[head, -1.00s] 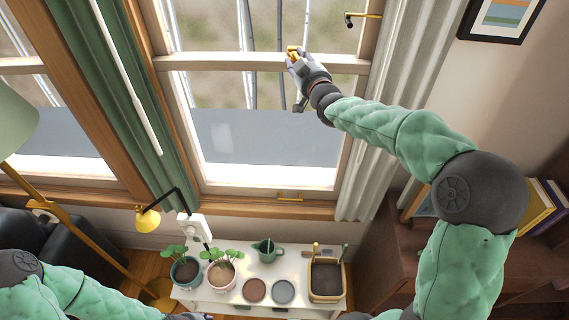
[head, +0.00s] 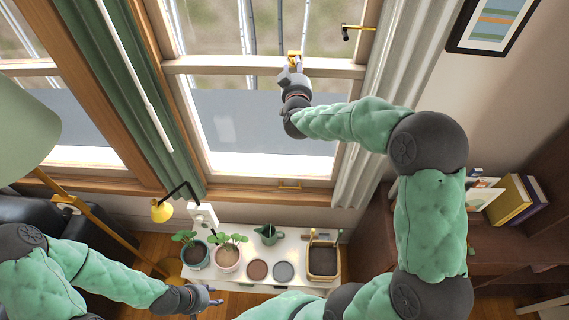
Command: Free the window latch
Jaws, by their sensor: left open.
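The brass window latch (head: 295,57) sits at the middle of the white rail across the window. My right gripper (head: 292,72) is at the latch, just below it in the head view. Its fingers cover part of the latch and rail. I cannot tell whether they are closed on it. My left gripper (head: 213,296) is open and empty, low in the view in front of the plant table.
A white table (head: 207,284) under the window holds potted plants (head: 228,255), a green watering can (head: 268,234) and a wooden box (head: 323,262). Curtains (head: 373,110) flank the window. A brass-and-black fitting (head: 358,30) juts out upper right.

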